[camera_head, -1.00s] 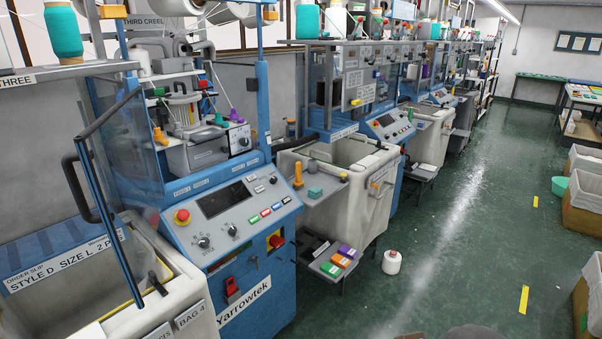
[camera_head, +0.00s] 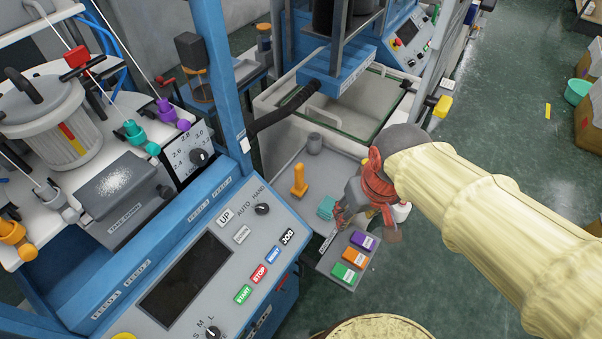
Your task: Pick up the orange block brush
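An orange upright piece with a wider base (camera_head: 299,182) stands on the grey shelf beside the pale bin. A small teal block (camera_head: 326,207) lies to its right, close to my gripper. An orange block with a white label (camera_head: 354,257) lies on the lower tray between a purple block (camera_head: 363,241) and a green block (camera_head: 345,273). No bristles are clear on either orange thing, so I cannot tell which is the brush. My red gripper (camera_head: 366,226) is open and looks empty, above the tray, right of the teal block. It hides part of the shelf edge.
The blue machine's control panel (camera_head: 200,275) fills the lower left. A blue frame (camera_head: 345,65) overhangs the bin (camera_head: 270,110). The green floor (camera_head: 480,110) is open behind my arm.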

